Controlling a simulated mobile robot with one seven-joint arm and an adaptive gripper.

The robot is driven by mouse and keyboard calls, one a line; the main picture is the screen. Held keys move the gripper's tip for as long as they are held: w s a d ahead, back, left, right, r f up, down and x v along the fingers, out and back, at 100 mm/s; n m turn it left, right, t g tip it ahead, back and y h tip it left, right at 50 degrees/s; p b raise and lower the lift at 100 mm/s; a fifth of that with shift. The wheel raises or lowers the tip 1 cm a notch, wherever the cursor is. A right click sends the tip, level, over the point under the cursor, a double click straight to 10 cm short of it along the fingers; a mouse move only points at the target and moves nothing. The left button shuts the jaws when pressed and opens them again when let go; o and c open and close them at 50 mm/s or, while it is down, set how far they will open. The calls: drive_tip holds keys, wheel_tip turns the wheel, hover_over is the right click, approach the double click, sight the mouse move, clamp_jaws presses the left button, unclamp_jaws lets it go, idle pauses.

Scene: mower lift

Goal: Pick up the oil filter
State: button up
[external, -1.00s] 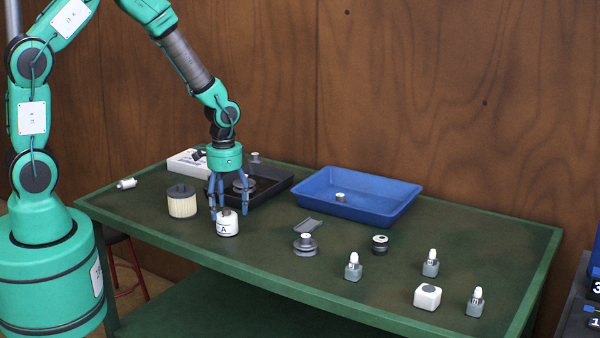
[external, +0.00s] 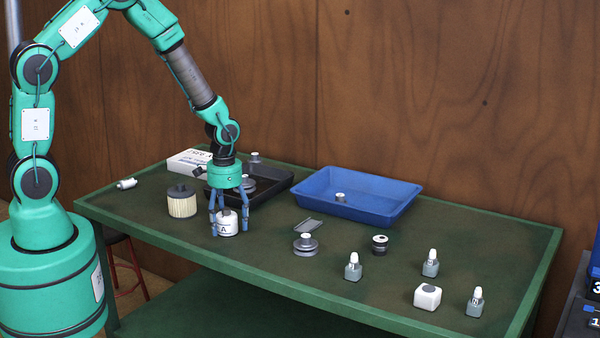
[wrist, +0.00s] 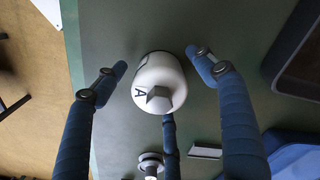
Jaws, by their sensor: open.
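The oil filter, a white canister (external: 228,225) marked "A" with a grey top, stands upright near the table's front edge, left of the middle. In the wrist view it shows as a white canister (wrist: 160,80) with a hex-like nub. My gripper (external: 230,229) points straight down over it, with its blue fingers spread around its sides. In the wrist view the fingers of my gripper (wrist: 156,68) are open, with gaps visible between the left and right fingertips and the canister. Whether the third finger touches it is unclear.
A cream pleated filter (external: 182,204) stands close on the left. A black tray (external: 275,189) lies behind my gripper and a blue tray (external: 390,216) to the right. A grey pulley (external: 305,248) sits right of the canister. Several bottles and a white block (external: 428,297) stand farther right.

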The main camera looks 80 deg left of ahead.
sight(227, 208)
drive_tip(key=c, duration=1.4)
drive_tip(key=shift+c, duration=0.2)
drive_tip(key=shift+r, duration=0.15)
drive_tip(key=shift+r, duration=0.55)
wheel_tip(227, 208, up, 2)
drive_tip(key=shift+r+p, duration=0.15)
drive_tip(key=shift+p, duration=0.5)
drive_tip(key=s+d+p, duration=0.1)
drive_tip(key=s+d, duration=0.1)
drive_tip(key=s, duration=0.5)
drive_tip(key=s+d+r+p, duration=0.1)
drive_tip(key=s+d, duration=0.2)
drive_tip(key=s, duration=0.5)
drive_tip(key=shift+d+r, duration=0.15)
